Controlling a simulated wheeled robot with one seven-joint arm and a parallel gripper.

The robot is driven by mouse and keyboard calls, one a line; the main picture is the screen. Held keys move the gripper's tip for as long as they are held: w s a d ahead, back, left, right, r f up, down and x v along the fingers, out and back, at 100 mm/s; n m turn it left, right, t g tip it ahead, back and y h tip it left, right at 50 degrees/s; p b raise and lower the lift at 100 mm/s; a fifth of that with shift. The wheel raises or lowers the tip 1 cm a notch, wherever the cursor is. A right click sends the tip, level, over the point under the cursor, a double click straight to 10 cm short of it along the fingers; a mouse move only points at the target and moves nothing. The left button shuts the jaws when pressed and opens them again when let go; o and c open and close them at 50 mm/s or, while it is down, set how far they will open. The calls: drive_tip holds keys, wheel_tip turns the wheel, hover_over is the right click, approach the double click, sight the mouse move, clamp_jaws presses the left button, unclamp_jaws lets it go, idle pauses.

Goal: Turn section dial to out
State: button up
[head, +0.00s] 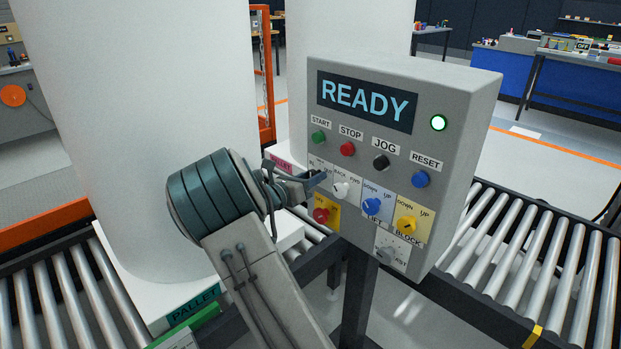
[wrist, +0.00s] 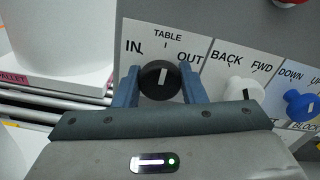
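The black dial (wrist: 159,80) sits on a white plate (wrist: 186,46) marked TABLE, with IN at its left and OUT at its right. Its white mark points about straight up, between IN and OUT. My gripper (wrist: 160,85) has one finger on each side of this dial, very close to its edges. I cannot tell whether the fingers press on it. In the head view my gripper (head: 314,180) is at the left edge of the grey control panel (head: 458,105) and hides the dial.
The neighbouring white BACK/FWD dial (wrist: 243,92) is close to my right finger. A blue dial (head: 371,206), a yellow dial (head: 406,224) and a red knob (head: 321,215) are nearby. The screen (head: 366,100) reads READY. A large white cylinder (head: 130,90) stands left of the panel.

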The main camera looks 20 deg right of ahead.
drive_tip(key=shift+f, duration=0.1)
drive_tip(key=shift+m+b, duration=0.3)
drive_tip(key=shift+b, duration=0.1)
drive_tip(key=m+b, duration=0.2)
drive_tip(key=shift+f+m+b, duration=0.15)
drive_tip(key=shift+m+b, duration=0.25)
drive_tip(key=m+b, duration=0.3)
drive_tip(key=b, duration=0.1)
drive_tip(key=shift+f+m, duration=0.1)
drive_tip(key=shift+m, duration=0.3)
drive_tip(key=m+b, duration=0.3)
drive_tip(key=shift+s, duration=0.1)
drive_tip(key=shift+d+r+m+b, duration=0.1)
drive_tip(key=shift+r+m+b, duration=0.1)
drive_tip(key=shift+m+b, duration=0.8)
drive_tip(key=shift+r+b, duration=0.1)
drive_tip(key=shift+b, duration=0.2)
